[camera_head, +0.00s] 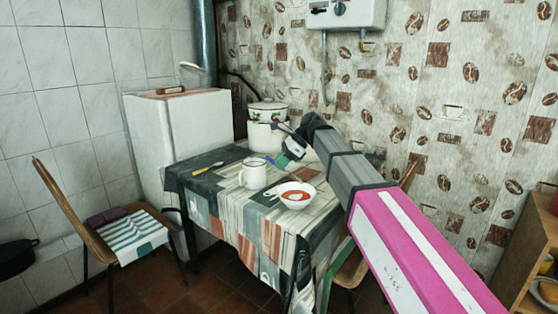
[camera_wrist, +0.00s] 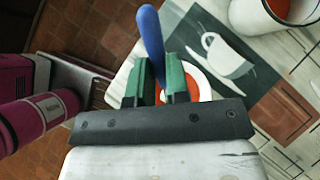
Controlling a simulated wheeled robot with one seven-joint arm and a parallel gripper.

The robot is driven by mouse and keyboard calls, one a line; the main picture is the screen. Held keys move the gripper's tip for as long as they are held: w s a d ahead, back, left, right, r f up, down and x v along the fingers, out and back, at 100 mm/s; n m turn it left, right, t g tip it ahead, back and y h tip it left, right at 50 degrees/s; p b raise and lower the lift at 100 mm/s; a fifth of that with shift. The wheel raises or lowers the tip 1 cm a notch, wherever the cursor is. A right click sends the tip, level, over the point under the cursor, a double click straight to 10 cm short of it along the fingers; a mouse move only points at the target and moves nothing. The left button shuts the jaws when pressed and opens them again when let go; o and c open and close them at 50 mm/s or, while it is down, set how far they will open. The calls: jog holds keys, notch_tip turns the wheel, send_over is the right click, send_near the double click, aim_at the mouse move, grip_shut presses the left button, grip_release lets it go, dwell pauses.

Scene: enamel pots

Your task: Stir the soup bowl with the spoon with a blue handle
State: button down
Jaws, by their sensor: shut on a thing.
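My gripper (camera_wrist: 158,85) is shut on the spoon's blue handle (camera_wrist: 150,35), which sticks up past the green fingers in the wrist view. The spoon's other end is hidden there. In the head view my gripper (camera_head: 287,156) is above the far part of the table, behind the soup bowl, with a small blue patch at its tip. The white soup bowl (camera_head: 305,202) stands on the table with orange-red soup and a pale patch in it. In the wrist view the bowl (camera_wrist: 205,82) is partly hidden behind the fingers.
A white mug (camera_head: 253,176) stands left of the bowl. A yellow-handled utensil (camera_head: 207,168) lies farther left on the table (camera_head: 230,215). White enamel pots (camera_head: 265,132) stand behind. Chairs stand at the left (camera_head: 90,215) and right (camera_head: 349,270).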

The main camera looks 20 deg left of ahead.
jog(key=shift+f, duration=4.15)
jog(key=shift+w+d, duration=0.1)
